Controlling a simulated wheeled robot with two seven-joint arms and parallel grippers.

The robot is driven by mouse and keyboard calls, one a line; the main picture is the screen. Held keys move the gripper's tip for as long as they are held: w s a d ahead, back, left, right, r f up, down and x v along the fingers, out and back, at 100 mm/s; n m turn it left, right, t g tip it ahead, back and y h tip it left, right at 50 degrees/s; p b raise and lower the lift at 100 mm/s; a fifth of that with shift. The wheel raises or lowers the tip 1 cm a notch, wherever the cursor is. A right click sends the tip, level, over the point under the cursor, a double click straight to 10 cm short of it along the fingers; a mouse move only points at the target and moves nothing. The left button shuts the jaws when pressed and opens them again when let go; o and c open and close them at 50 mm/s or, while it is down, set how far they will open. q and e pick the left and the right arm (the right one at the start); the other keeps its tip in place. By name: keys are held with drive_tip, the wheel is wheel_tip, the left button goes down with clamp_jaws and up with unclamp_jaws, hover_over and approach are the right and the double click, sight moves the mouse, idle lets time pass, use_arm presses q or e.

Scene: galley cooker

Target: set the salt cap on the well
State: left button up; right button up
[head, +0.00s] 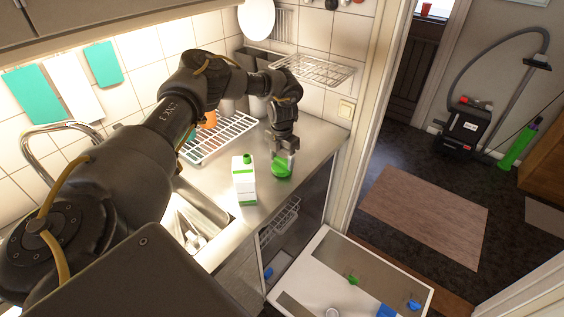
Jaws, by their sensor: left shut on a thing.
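My left gripper (287,154) points down over the steel counter near its front edge. It is shut on a green, funnel-like piece (281,170), whose exact shape is partly hidden by the fingers. A small green cap (352,280) lies on the pale open door panel (318,262) at the bottom; I cannot tell for sure whether it is the salt cap. I cannot make out the well. My right gripper is not in view.
A white carton with a green top (243,182) stands left of the gripper, close to it. A wire dish rack (222,138) is behind. The sink (200,200) is left. Blue pieces (386,311) and a small white cup (332,312) are on the door. A rack (280,232) shows below the counter.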

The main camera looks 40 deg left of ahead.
use_arm(q)
wheel_tip(320, 180, up, 2)
drive_tip(key=shift+r+b, duration=0.15)
drive_tip(key=shift+b, duration=0.8)
drive_tip(key=s+d+r+b, duration=0.3)
drive_tip(key=s+d+r, duration=0.5)
drive_tip(key=s+r, duration=0.3)
drive_tip(key=s+d+f+m, duration=0.3)
drive_tip(key=s+d+m, duration=0.2)
drive_tip(key=m, duration=1.2)
drive_tip(key=s+d+f+m, duration=0.4)
drive_tip(key=d+m, duration=0.6)
drive_tip(key=m, duration=0.8)
drive_tip(key=shift+s+f+m, duration=0.2)
drive_tip(key=shift+s+m, duration=0.1)
drive_tip(key=shift+s, duration=0.1)
